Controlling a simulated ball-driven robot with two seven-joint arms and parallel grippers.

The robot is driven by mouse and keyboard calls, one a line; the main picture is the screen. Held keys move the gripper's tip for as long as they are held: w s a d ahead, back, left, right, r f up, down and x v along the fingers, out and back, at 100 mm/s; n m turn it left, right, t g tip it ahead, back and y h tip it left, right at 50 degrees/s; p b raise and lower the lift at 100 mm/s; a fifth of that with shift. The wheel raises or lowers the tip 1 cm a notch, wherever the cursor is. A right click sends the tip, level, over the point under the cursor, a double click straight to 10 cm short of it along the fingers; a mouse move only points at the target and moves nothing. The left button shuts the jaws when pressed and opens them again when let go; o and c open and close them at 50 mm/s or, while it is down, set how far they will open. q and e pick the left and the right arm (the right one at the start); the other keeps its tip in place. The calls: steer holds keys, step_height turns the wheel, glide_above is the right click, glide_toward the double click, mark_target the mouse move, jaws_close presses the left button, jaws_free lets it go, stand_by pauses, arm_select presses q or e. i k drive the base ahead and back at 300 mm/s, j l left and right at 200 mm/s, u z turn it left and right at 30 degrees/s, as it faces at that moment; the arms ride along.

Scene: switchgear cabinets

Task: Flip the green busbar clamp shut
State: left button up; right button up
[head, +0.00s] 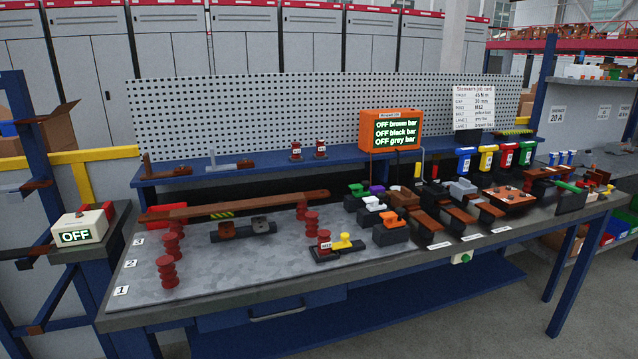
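A small green clamp (358,190) sits on a dark block toward the back of the workbench, left of a purple clamp (377,189). A white clamp (373,204) and an orange clamp (390,219) stand on dark blocks in front of it. The green clamp is too small to tell whether its flap is open or shut. A separate green bar-like part (568,187) lies at the bench's right end. Neither of my grippers is in view.
The workbench (225,294) carries red insulators (168,272), a long brown bar (235,206) and a yellow-topped part (341,242). An orange display (391,131) stands behind.

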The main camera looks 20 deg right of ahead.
mark_target(359, 191)
steer(key=l+u, duration=0.15)
steer(key=l, duration=0.35)
steer(key=l+u, duration=0.1)
steer(key=l, duration=0.4)
steer(key=l+u, duration=0.15)
steer(key=l, duration=0.3)
steer(key=l+u, duration=0.15)
steer(key=l, duration=0.35)
steer(key=k+l+u, duration=0.1)
steer(key=l, duration=0.35)
steer(key=k+l+u, duration=0.15)
steer(key=l, duration=0.35)
steer(key=k+l+u, duration=0.1)
steer(key=l, duration=0.35)
steer(key=k+l+u, duration=0.15)
steer(key=l, duration=0.3)
